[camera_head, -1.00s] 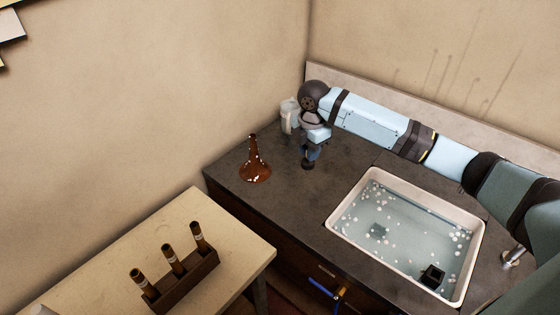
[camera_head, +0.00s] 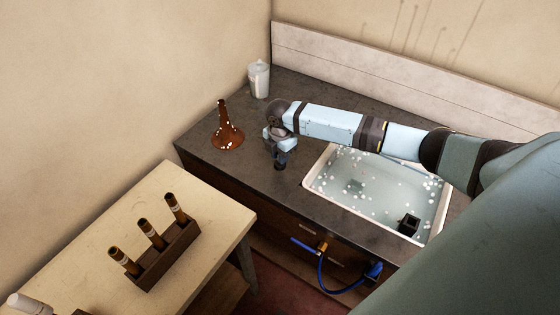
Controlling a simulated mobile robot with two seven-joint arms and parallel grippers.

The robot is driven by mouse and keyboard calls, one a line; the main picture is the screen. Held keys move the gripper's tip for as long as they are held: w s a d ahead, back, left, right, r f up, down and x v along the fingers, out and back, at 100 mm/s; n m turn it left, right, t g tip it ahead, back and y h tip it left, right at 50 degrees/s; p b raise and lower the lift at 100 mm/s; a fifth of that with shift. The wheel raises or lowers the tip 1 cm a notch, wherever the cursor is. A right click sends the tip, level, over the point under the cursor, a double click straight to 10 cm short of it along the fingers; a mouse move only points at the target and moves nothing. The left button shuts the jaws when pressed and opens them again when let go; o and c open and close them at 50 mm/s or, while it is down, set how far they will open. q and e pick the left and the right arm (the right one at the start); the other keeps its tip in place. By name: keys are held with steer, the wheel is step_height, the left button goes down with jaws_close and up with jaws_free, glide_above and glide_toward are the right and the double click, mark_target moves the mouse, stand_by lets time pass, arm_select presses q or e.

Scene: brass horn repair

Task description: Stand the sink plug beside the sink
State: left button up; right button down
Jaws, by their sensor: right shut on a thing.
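My right gripper (camera_head: 281,157) points down over the dark counter, just left of the sink (camera_head: 316,172). It is shut on a small dark thing, apparently the sink plug (camera_head: 280,166), which is mostly hidden by the fingers. The plug's lower end is at or just above the counter top; I cannot tell whether it touches. The white-rimmed sink holds water with foam flecks. My left gripper is not in view.
A brown horn bell (camera_head: 227,130) stands on the counter (camera_head: 215,160) left of the gripper. A pale jug (camera_head: 258,79) stands at the back corner. A dark square object (camera_head: 409,224) sits in the sink. A wooden rack (camera_head: 168,258) is on the pale table (camera_head: 90,230).

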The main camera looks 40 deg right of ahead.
step_height(320, 180, down, 3)
steer(key=shift+r+b, duration=0.1)
steer(key=shift+b, duration=0.85)
steer(key=shift+r, duration=0.1)
steer(key=c, duration=1)
jaws_free()
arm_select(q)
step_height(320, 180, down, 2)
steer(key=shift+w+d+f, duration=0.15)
